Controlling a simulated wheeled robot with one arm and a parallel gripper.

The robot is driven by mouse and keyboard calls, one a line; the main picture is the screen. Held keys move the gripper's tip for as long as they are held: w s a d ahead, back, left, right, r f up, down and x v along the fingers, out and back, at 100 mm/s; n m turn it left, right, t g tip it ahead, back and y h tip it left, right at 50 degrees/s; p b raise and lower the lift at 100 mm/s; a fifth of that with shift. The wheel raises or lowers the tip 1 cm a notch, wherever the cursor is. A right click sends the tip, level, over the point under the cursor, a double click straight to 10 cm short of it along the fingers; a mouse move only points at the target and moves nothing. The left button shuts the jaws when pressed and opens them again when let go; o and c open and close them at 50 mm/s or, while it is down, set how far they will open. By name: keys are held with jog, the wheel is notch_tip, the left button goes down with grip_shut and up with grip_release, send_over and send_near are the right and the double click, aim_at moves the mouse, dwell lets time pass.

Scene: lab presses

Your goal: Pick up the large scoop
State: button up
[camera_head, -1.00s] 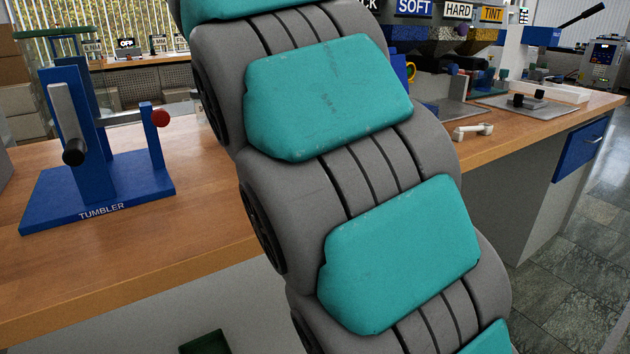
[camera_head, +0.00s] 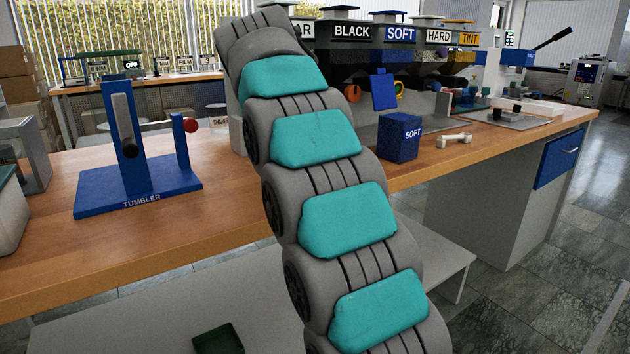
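I cannot make out a large scoop for certain. A small white piece with a wider part at each end (camera_head: 454,140) lies on the wooden bench to the right of the blue SOFT box; I cannot tell whether it is a scoop. My grey and teal arm rises through the middle of the view and hides part of the bench. My gripper is not in view.
The blue TUMBLER stand (camera_head: 137,188) is on the bench at left. The blue SOFT box (camera_head: 404,138) with its raised lid stands right of my arm. Labelled dispensers (camera_head: 400,36) line the back. A blue drawer (camera_head: 558,158) is at the right. Bench front between tumbler and arm is clear.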

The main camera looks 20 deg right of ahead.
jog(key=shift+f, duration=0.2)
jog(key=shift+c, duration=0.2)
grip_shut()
